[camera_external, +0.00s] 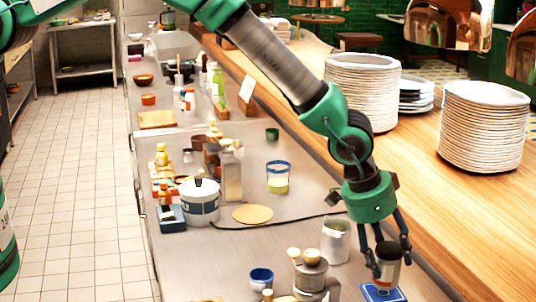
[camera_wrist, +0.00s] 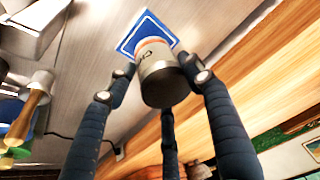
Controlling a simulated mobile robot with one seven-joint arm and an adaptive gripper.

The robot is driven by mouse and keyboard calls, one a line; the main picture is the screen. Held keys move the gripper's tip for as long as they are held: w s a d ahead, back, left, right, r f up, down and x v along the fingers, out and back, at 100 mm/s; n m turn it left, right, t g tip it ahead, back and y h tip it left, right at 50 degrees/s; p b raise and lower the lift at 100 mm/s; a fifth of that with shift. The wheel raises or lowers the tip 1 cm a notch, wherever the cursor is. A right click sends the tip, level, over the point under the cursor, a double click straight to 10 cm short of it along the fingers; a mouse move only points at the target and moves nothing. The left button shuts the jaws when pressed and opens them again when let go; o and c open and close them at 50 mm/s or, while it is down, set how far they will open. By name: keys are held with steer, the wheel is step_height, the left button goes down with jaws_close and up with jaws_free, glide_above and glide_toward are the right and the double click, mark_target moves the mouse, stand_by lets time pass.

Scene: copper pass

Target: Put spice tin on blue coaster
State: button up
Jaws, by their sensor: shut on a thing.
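The spice tin (camera_external: 386,266) is a small grey can with a dark top and a pale label, held upright or nearly so. My gripper (camera_external: 390,260) is shut around it, with fingers on its sides. The blue coaster (camera_external: 371,294), a blue square with a white border line, lies on the steel counter under the tin. In the wrist view the tin (camera_wrist: 162,82) covers part of the coaster (camera_wrist: 145,24), between my gripper's fingers (camera_wrist: 158,70). I cannot tell whether the tin's base touches the coaster.
A clear container (camera_external: 336,243) stands left of my gripper. A metal pot with wooden-handled tools (camera_external: 311,275) and a blue bowl (camera_external: 262,279) are further left. A black cable (camera_external: 270,222) crosses the counter. The raised wooden ledge (camera_external: 425,205) with stacked plates (camera_external: 484,125) lies to the right.

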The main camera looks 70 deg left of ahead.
steer(key=shift+f, duration=1.1)
steer(key=shift+f, duration=0.15)
steer(key=o, duration=1.4)
steer(key=shift+r, duration=0.25)
steer(key=b+v, duration=0.1)
steer(key=v, duration=1)
steer(key=shift+r, duration=0.3)
steer(key=shift+s+a, duration=0.1)
steer(key=shift+s, duration=0.05)
